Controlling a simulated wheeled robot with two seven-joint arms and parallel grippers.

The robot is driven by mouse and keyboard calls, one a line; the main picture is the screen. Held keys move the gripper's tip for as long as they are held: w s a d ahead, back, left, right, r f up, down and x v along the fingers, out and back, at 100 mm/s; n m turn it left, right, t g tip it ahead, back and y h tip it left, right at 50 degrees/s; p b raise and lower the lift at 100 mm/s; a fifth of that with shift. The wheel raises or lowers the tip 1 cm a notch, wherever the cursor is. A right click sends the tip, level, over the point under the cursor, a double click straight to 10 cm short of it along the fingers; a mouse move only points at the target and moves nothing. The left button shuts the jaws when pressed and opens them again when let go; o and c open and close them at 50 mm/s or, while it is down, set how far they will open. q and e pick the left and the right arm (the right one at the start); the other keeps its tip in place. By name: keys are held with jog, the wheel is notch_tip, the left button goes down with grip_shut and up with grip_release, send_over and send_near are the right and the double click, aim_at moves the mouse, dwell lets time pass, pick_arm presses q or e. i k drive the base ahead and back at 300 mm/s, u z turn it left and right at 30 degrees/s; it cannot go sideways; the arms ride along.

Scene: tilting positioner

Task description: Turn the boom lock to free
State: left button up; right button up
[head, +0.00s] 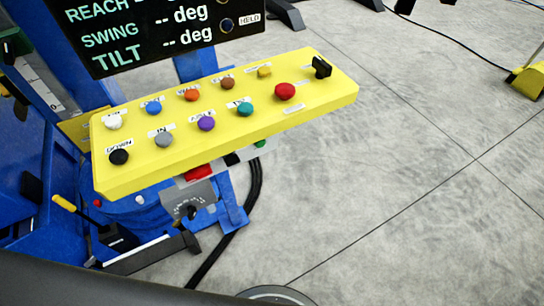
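No part in view carries a readable boom lock label. A lever with a yellow grip (64,203) sticks out of the blue machine at the lower left. A small grey plate with a dark knob (188,211) sits below the yellow control panel (225,122); its markings are too small to read. A black switch handle (321,67) stands at the panel's right end. I cannot tell which of these is the boom lock or how it is set. Neither of my grippers is identifiable in the head view.
The panel carries several coloured buttons and a red mushroom button (285,91). A dark display (150,30) above it reads REACH, SWING and TILT, with a HELD label. Blue machine parts (30,165) crowd the left. Black cables (238,220) run down to the floor.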

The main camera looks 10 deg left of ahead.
aim_at(230, 159)
jog(key=z, duration=2.1)
jog(key=i, duration=2.05)
jog(key=u, duration=3.25)
